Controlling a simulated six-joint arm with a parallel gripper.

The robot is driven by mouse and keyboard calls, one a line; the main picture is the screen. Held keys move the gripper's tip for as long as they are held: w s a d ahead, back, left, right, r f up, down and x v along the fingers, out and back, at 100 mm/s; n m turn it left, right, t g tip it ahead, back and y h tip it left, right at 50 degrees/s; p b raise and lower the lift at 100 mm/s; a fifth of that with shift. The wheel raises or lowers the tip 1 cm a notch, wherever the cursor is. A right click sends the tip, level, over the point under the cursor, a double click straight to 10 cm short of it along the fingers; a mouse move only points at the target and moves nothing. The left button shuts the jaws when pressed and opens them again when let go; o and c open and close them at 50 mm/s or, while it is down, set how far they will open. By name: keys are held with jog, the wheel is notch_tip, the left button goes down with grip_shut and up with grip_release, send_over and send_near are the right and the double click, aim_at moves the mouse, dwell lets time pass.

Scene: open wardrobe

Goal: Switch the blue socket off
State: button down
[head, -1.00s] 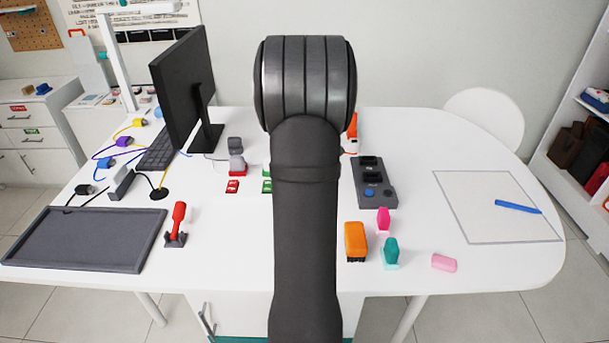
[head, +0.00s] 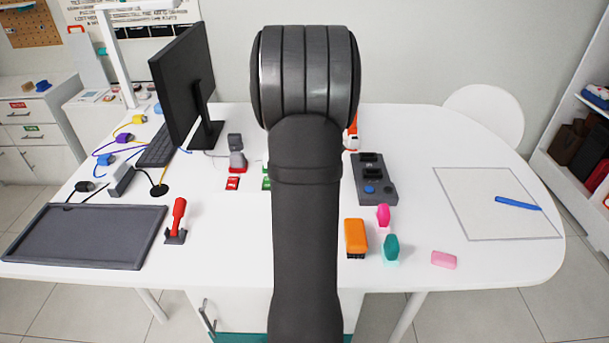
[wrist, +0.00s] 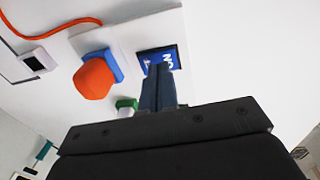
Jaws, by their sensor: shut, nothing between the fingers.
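In the wrist view, a blue block (wrist: 118,64), which looks like the blue socket, has a large rounded orange piece (wrist: 95,79) in front of it. Beside it is a blue plate (wrist: 172,56) with white lettering, seen turned and partly covered by my fingers. My gripper (wrist: 160,70) is shut and empty, its fingertips over or in front of the lower part of that plate. I cannot tell whether they touch it. In the head view, my arm hides the gripper and the blue socket.
A green-and-white part (wrist: 126,106) lies beside the fingers. An orange cable (wrist: 50,34) runs near a small white device (wrist: 38,62). In the head view, a red-based unit (head: 237,161), a monitor (head: 185,85) and a dark control box (head: 373,180) flank my arm.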

notch_tip(320, 180, up, 13)
jog(key=s, duration=0.1)
jog(key=shift+s, duration=0.3)
jog(key=shift+r, duration=0.1)
jog(key=shift+w+a, duration=0.15)
jog(key=shift+w, duration=0.6)
jog(key=f, duration=0.4)
jog(key=w+f, duration=0.1)
jog(key=f, duration=0.8)
jog(key=shift+w+f, duration=0.35)
jog(key=shift+f, duration=0.05)
